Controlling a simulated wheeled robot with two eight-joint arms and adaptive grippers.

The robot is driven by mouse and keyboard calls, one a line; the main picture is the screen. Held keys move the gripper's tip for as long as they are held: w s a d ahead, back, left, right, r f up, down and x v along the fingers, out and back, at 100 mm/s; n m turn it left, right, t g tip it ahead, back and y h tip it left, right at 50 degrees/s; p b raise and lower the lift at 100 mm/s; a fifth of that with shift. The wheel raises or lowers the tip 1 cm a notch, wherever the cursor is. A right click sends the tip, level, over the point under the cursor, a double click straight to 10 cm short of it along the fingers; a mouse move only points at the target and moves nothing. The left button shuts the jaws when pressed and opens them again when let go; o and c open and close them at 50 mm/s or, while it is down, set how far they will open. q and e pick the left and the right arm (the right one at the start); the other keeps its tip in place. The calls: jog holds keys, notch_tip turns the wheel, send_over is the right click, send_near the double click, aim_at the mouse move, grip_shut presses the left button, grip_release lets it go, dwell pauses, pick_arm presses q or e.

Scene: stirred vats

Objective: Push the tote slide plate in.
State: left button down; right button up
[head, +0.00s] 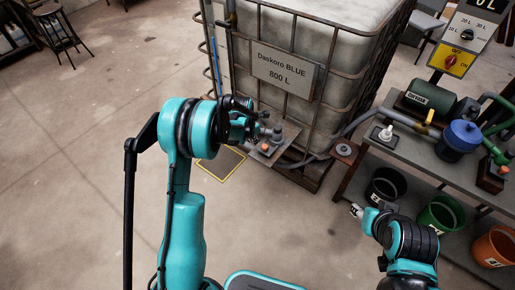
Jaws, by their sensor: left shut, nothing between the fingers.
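The tote (330,40) is a pale tank in a rusty cage, with a sign reading "Daskoro BLUE 800 L" (284,73). At its lower front a grey plate (272,154) with an orange knob (265,147) sticks out; I take it for the slide plate. My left gripper (266,124) is shut and empty, just above and behind this plate in the picture. Whether it touches anything there cannot be told. My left wrist hides part of the tote's lower left. My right gripper (357,211) is low beside the bench, away from the plate; its fingers are too small to read.
A bench (372,152) at right carries a green pump (428,97), hoses and a blue filter housing (461,135). Black (387,183), green (441,213) and orange (494,246) buckets stand below. A yellow-edged floor plate (222,166) lies left of the tote.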

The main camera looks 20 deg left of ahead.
aim_at(267, 146)
pick_arm(q)
jog(key=shift+w+a+f+n, duration=0.15)
jog(key=shift+f+n, duration=0.25)
jog(key=shift+f, duration=0.2)
jog(key=shift+w+a+f+n, duration=0.15)
jog(key=shift+f+n, duration=0.25)
jog(key=shift+f, duration=0.25)
jog(key=shift+a+f+n, duration=0.15)
jog(key=shift+f+n, duration=0.25)
jog(key=shift+f, duration=0.2)
jog(key=b+x, duration=0.1)
jog(key=x, duration=0.2)
jog(key=w+b+x, duration=0.1)
jog(key=b+x, duration=0.1)
jog(key=x, duration=0.2)
jog(key=w+d+b+x, duration=0.1)
jog(key=x, duration=0.3)
jog(key=shift+r, duration=0.35)
jog(key=shift+w+d+r, duration=0.1)
jog(key=shift+w+d, duration=0.05)
jog(key=shift+w, duration=0.5)
